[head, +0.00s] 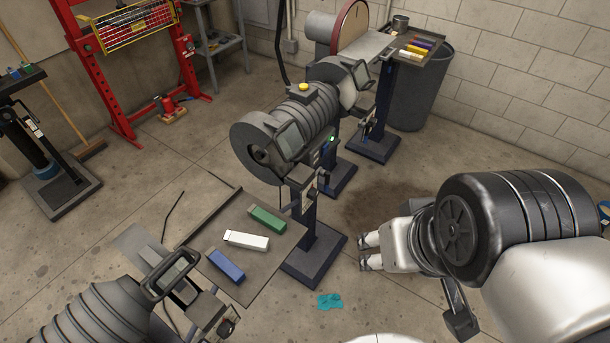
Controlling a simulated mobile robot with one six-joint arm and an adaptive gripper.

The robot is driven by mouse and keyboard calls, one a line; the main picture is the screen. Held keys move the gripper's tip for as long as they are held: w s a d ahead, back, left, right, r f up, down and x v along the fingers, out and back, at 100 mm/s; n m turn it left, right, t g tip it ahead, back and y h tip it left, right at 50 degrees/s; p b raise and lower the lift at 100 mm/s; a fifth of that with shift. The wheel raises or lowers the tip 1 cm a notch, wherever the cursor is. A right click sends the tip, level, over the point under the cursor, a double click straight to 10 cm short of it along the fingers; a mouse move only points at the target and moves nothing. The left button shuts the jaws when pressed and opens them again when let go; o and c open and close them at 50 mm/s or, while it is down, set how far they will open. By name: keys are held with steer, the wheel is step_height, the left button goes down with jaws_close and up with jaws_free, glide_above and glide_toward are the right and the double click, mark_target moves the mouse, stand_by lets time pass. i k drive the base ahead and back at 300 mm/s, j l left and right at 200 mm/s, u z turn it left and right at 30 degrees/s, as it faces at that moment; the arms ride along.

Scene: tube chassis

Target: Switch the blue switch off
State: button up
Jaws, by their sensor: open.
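I cannot make out a blue switch in the head view. A small green-lit part (332,138) shows on the front of the grey grinder (304,112) on its dark pedestal. My gripper (368,252) is at right of centre, pointing left, with its two fingers apart and nothing between them. It is in front of and to the right of the grinder's pedestal, apart from it. A second machine (95,315) is partly cut off at the lower left, with a dark round knob (226,327) on its near side.
A tray (268,282) left of the pedestal holds green, white and blue bars. A teal rag (330,301) lies on the floor. A disc sander (350,35), grey bin (425,95) and red press frame (103,75) stand behind. Floor between gripper and pedestal is clear.

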mark_target(325, 149)
steer(key=i+z, duration=0.3)
steer(key=i, duration=0.15)
steer(key=i+j+z, duration=0.3)
steer(key=i, duration=0.15)
